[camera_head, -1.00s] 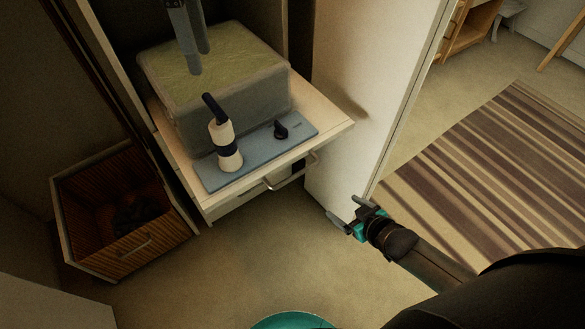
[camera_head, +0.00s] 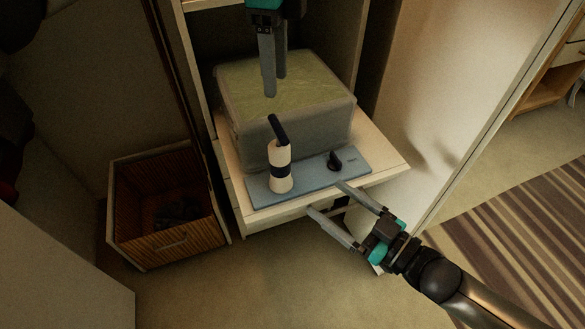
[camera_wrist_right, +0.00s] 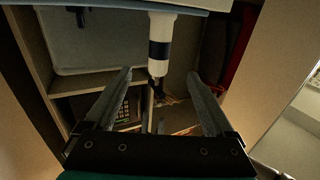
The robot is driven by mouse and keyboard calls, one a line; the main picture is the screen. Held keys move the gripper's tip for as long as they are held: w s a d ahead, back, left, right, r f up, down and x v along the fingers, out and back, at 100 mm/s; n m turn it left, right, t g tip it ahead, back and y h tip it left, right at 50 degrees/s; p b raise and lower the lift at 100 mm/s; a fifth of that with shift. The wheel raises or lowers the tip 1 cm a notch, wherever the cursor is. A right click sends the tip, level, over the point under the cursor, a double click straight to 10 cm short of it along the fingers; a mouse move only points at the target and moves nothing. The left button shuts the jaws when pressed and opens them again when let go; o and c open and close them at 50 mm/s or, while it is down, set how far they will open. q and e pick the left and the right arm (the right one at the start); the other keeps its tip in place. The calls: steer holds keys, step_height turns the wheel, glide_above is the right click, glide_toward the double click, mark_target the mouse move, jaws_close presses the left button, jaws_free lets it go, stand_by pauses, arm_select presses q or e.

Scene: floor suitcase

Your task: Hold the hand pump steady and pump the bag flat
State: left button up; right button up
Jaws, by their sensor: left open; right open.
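The hand pump (camera_head: 280,168) is a cream cylinder with a dark band and a tilted black handle, upright on a blue base plate (camera_head: 311,181). It also shows in the right wrist view (camera_wrist_right: 161,38), ahead of and between the open fingers. A black knob (camera_head: 334,161) sits on the plate, right of the pump. The bag (camera_head: 297,115), a puffed translucent block with yellow-green contents on top, stands behind. My left gripper (camera_head: 276,86) is open and empty above the bag's top. My right gripper (camera_head: 325,196) is open and empty at the plate's front right, apart from the pump.
The plate and bag stand on a pale pulled-out shelf (camera_head: 392,163) in a cabinet. A wooden-slatted drawer box (camera_head: 168,246) with dark contents is at the left. A pale cabinet panel (camera_head: 440,90) stands at the right. The floor in front is clear.

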mark_target(288, 169)
steer(key=x, duration=1.4)
steer(key=shift+c, duration=0.2)
jaws_close()
